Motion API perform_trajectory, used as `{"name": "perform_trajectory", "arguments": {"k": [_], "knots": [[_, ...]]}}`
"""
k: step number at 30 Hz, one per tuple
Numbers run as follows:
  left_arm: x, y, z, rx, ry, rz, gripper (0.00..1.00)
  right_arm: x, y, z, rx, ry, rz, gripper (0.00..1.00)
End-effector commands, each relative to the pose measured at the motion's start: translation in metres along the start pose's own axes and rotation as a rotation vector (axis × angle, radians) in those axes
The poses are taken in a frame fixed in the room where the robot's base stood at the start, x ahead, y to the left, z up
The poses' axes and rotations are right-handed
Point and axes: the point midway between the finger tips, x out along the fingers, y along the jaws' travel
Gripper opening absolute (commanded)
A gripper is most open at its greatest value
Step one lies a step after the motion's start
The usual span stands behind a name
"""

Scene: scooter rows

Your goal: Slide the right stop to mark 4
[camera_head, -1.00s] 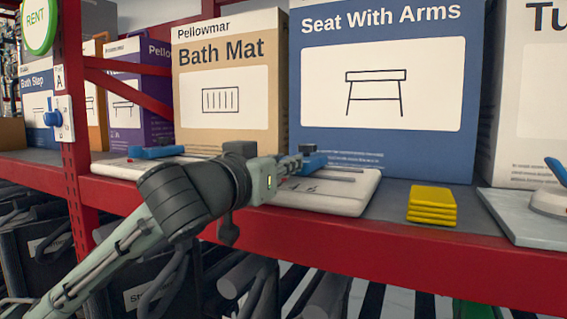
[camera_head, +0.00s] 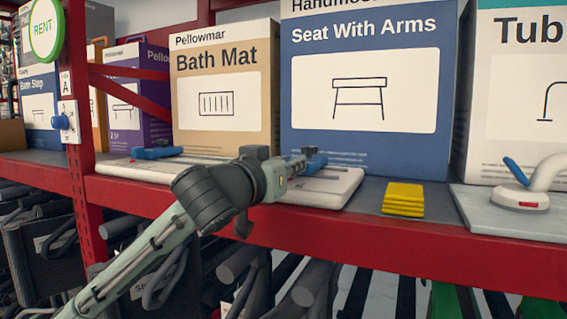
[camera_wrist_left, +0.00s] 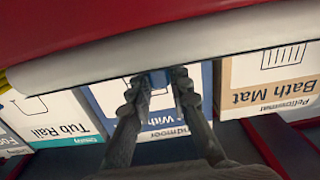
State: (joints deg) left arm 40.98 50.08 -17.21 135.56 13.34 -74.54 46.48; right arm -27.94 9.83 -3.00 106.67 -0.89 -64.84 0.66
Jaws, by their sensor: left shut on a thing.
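A long white board (camera_head: 337,189) lies along the front of the shelf. The left stop (camera_head: 157,153), a blue block, sits near its left end. The right stop (camera_head: 316,160), also blue, is near its right end, partly hidden by my left gripper (camera_head: 304,161). That gripper is shut on the right stop. In the left wrist view, the two dark fingers (camera_wrist_left: 160,84) have the blue stop (camera_wrist_left: 158,78) between them. The board's marks are mostly covered by my arm and cannot be read. My right gripper is not in view.
Bath Mat (camera_head: 224,134) and Seat With Arms (camera_head: 369,145) boxes stand close behind the board. Yellow pads (camera_head: 404,198) are stacked to its right, beside a pale panel (camera_head: 490,218) carrying a white handle. A red upright (camera_head: 84,170) and shelf edge (camera_head: 420,231) bound the space.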

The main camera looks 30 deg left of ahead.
Motion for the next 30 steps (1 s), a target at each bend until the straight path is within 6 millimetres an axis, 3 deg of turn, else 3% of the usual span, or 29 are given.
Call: {"name": "perform_trajectory", "arguments": {"k": [10,11,15,25,30], "knots": [[0.001,0.001,-0.002,0.003,0.006,0.001,0.00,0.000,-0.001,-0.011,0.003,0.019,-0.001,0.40],[0.001,0.000,-0.002,0.003,0.006,0.001,0.22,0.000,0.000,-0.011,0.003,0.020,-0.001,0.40],[0.001,0.000,-0.001,0.002,0.005,0.001,0.39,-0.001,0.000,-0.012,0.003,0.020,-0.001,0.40],[0.000,0.001,-0.004,0.001,0.004,0.001,0.40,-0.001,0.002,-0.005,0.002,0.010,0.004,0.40],[0.000,0.001,-0.026,-0.001,0.010,0.002,0.40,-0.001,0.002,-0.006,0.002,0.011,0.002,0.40]]}}
